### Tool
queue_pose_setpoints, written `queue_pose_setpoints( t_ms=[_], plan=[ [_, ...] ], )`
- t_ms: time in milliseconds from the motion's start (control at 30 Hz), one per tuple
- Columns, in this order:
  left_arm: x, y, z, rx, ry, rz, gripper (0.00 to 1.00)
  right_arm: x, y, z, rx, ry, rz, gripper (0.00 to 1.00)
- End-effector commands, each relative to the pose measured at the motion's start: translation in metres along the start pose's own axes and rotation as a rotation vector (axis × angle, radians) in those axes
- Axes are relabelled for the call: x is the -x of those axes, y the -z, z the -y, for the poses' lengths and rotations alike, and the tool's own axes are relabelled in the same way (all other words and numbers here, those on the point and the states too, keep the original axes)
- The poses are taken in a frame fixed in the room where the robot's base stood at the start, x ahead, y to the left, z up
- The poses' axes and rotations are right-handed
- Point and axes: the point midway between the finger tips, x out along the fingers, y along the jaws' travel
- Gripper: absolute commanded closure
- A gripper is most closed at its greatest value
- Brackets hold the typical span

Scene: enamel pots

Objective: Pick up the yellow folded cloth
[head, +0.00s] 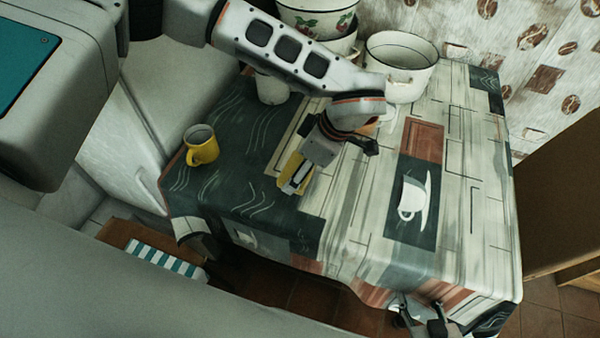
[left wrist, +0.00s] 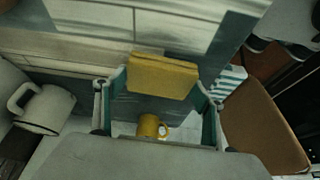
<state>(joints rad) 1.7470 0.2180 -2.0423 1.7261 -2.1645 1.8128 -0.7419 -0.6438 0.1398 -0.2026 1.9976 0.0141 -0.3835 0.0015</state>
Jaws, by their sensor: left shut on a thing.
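The yellow folded cloth (head: 291,168) is at the end of my left arm, over the patterned tablecloth, partly hidden by the gripper in the head view. In the left wrist view the cloth (left wrist: 162,76) lies between the two fingers of my left gripper (left wrist: 162,92), which is shut on it. In the head view the left gripper (head: 302,176) points down toward the table's front edge. I cannot tell whether the cloth touches the table. My right gripper (head: 422,312) is at the lower right, by the table's front edge, open and empty.
A yellow mug (head: 201,147) stands left of the cloth. A white mug (head: 271,90), a white pot (head: 402,62) and a fruit-decorated pot (head: 318,18) stand at the back. A striped cloth (head: 165,257) lies on a brown seat (head: 120,234). The table's right side is clear.

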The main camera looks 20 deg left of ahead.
Motion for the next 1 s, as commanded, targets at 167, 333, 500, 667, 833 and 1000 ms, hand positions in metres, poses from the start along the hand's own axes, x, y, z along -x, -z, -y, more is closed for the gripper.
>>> queue_pose_setpoints(
  t_ms=[167,333,500,667,833,1000],
  plan=[
    [0.046,0.019,-0.002,0.003,-0.008,0.000,0.49,0.002,0.006,-0.001,-0.003,0.000,-0.005,0.60],
    [0.090,0.037,-0.002,0.004,-0.007,0.000,0.49,0.002,0.007,0.001,-0.007,0.005,-0.004,0.60],
    [0.125,0.052,-0.001,0.002,-0.006,0.000,0.49,0.003,0.011,0.002,-0.010,0.007,-0.009,0.60],
    [0.144,0.060,-0.001,0.001,-0.004,0.000,0.49,0.004,0.013,0.002,-0.012,0.007,-0.012,0.60],
    [0.154,0.064,0.000,0.001,-0.001,0.000,0.49,0.004,0.013,0.002,-0.013,0.008,-0.011,0.60],
    [0.155,0.064,0.000,0.001,0.000,0.000,0.49,0.005,0.011,0.002,-0.013,0.008,-0.008,0.60]
  ],
)
